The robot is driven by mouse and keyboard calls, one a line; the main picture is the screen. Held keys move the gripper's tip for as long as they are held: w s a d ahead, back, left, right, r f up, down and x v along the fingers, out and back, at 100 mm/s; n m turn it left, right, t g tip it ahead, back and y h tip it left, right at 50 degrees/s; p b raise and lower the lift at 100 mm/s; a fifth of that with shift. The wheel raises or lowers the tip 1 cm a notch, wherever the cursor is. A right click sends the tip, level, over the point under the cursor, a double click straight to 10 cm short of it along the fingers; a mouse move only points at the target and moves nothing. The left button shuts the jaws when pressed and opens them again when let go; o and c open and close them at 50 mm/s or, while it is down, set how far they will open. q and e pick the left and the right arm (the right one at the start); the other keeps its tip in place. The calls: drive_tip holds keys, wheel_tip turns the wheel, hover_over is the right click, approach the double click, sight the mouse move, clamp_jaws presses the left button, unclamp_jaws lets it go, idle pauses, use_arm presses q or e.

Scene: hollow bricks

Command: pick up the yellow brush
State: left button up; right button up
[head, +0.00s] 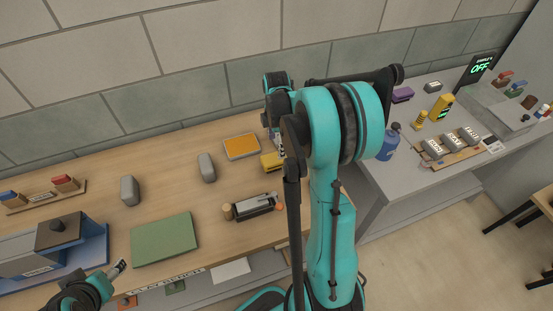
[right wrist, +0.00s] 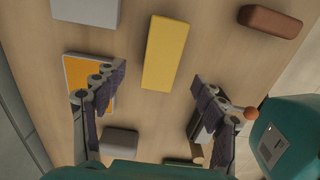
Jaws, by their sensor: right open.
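The yellow brush (head: 271,161) lies on the wooden bench, partly hidden behind my right arm in the head view. In the right wrist view it shows as a long yellow block (right wrist: 165,52), lying flat, beyond the fingertips. My right gripper (right wrist: 165,92) is open, with one finger on each side and nothing between them. In the head view my right gripper (head: 277,138) is mostly covered by my arm, close beside the brush. My left gripper (head: 117,268) is at the bench's front left; its jaws are too small to judge.
An orange pad (head: 241,147) lies left of the brush, and a dark tool (head: 253,206) lies in front. A green board (head: 164,239) and grey blocks (head: 206,167) are further left. A brown block (right wrist: 270,21) shows in the wrist view. The wall stands behind.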

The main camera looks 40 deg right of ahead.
sight(277, 162)
wheel_tip(277, 162, down, 3)
drive_tip(key=shift+s+r+b, duration=0.1)
drive_tip(key=shift+s+b, duration=0.05)
drive_tip(key=shift+b, duration=0.25)
wheel_tip(277, 162, down, 5)
drive_tip(key=shift+d+b, duration=0.1)
drive_tip(key=shift+b, duration=0.75)
drive_tip(key=c, duration=1.3)
